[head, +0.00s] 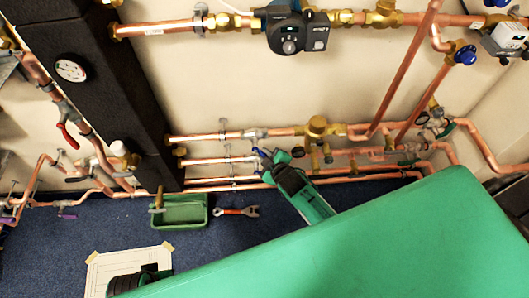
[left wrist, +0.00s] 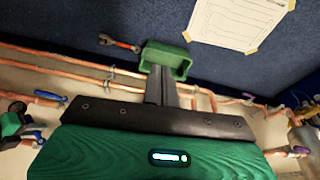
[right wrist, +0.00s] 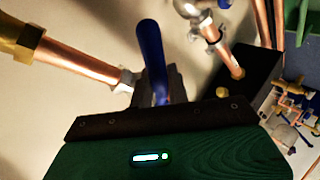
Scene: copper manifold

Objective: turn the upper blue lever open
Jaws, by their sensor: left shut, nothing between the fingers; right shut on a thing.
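My right gripper (head: 270,160) is at the wall pipes, low in the middle of the head view. In the right wrist view its fingers (right wrist: 160,85) are shut on a blue lever (right wrist: 151,48), which sticks up between them beside a copper pipe. A bit of blue lever (head: 261,153) also shows at the fingertips in the head view. The left wrist view shows two blue levers, one (left wrist: 50,96) and another (left wrist: 34,136). My left gripper (left wrist: 162,86) is shut and empty, pointing towards the green tray; its body (head: 135,283) shows at the head view's lower left.
A green tray (head: 181,223) and an orange wrench (head: 237,211) lie on the blue floor. A taped paper sheet (head: 105,268) lies near my left gripper. Copper pipes (head: 208,136) run along the wall. A black column (head: 108,105) with a gauge stands left.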

